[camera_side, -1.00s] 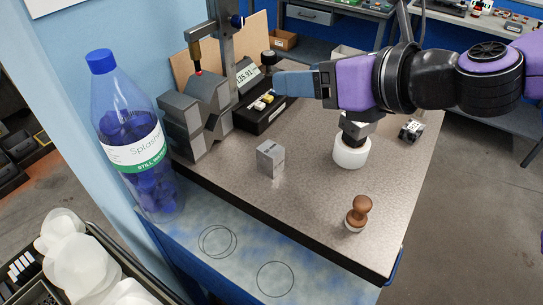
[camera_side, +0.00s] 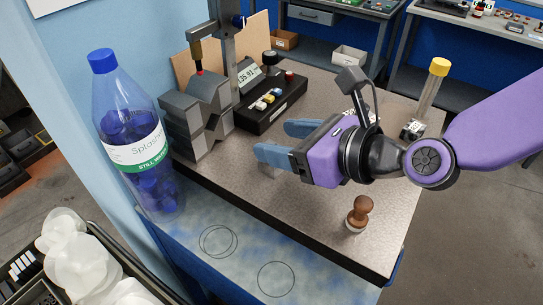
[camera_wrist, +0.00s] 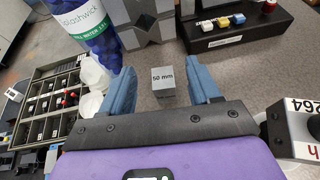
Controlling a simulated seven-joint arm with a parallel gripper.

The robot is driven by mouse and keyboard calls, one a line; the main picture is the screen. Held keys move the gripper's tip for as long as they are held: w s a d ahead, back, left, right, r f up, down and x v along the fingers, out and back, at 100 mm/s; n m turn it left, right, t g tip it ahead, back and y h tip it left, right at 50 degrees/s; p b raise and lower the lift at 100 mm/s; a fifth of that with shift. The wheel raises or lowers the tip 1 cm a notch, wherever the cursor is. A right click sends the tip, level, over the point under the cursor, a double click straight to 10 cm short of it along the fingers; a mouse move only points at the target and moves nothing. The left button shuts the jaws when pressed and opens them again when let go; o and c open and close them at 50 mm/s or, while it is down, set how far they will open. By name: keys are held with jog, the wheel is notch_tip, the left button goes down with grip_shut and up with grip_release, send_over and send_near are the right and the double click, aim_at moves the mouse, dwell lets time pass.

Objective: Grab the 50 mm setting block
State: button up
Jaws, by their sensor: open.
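The 50 mm setting block (camera_wrist: 163,83) is a small grey block with "50 mm" on its face. In the wrist view it lies between my two blue fingers, with gaps on both sides, nearer the right finger. My gripper (camera_side: 275,140) is open and empty, with the fingers low over the granite-like plate (camera_side: 310,227). In the side view the near finger and the gripper body hide most or all of the block. I cannot tell whether the fingertips are down to its level. The open fingers also show in the wrist view (camera_wrist: 160,68).
A grey V-block (camera_side: 200,118) with an indicator stand stands behind left. A black readout box (camera_side: 270,110) with coloured buttons is at the back. A wooden-handled stamp (camera_side: 359,213) stands near the front right. A blue bottle (camera_side: 130,150) stands left of the plate.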

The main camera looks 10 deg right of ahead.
jog(key=shift+f, duration=0.6)
notch_tip(320, 180, down, 3)
jog(key=shift+r, duration=0.2)
jog(key=shift+x, duration=1.1)
jog(key=shift+w+a+f, duration=0.1)
jog(key=shift+w+a, duration=0.15)
jog(key=shift+w, duration=0.1)
grip_shut()
